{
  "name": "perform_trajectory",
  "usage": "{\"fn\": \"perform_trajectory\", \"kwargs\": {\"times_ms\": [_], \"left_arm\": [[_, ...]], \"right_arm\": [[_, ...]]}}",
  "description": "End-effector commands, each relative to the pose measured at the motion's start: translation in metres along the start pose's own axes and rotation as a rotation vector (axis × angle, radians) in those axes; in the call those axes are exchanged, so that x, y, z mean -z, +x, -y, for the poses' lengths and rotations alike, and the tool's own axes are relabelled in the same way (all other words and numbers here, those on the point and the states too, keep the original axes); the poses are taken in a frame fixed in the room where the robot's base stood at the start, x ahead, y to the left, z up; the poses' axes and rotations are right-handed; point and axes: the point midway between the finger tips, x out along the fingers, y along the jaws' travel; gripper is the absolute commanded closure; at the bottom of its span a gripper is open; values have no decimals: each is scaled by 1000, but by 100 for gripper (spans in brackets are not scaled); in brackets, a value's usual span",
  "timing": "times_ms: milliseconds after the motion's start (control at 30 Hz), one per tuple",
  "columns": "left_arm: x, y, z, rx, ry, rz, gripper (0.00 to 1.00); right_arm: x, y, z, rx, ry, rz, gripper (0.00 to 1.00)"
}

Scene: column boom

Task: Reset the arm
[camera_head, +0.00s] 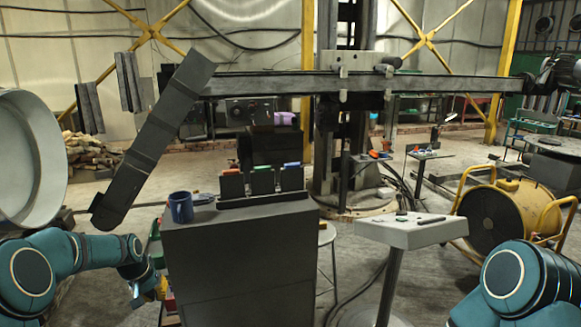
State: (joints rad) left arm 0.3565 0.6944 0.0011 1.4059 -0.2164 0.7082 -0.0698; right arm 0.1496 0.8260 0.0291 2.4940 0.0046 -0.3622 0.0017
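My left arm comes in from the lower left, with teal links. Its gripper (143,292) points down beside the left side of the dark grey cabinet (240,260). The fingers are small and partly lost against the clutter there, so I cannot tell if they are open or shut. My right arm shows at the lower right corner, and its gripper is out of view. A long horizontal boom (440,84) crosses a dark vertical column (328,130). A dark tilted bar (150,140) hangs at the boom's left end.
A blue mug (181,207) and a small rack (262,182) stand on the cabinet. A grey control pedestal (411,232) stands to the right. A yellow-framed drum (500,212) is further right. A large pale cylinder (30,160) is at left. Cables lie on the floor.

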Motion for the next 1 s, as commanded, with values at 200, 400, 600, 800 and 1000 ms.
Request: {"fn": "perform_trajectory", "kwargs": {"times_ms": [200,400,600,800,1000], "left_arm": [[-100,108,-92,-121,26,40,100],[-222,166,-160,-198,17,82,100],[-332,181,-192,-224,0,121,100],[-382,176,-199,-223,-9,135,100],[-388,174,-200,-222,-11,135,100]], "right_arm": [[-6,26,-9,-3,-1,6,100],[-10,48,-17,-6,-2,10,100],[-13,64,-23,-9,-2,14,100],[-14,71,-25,-10,-3,14,100],[-14,70,-25,-10,-3,14,100]]}}
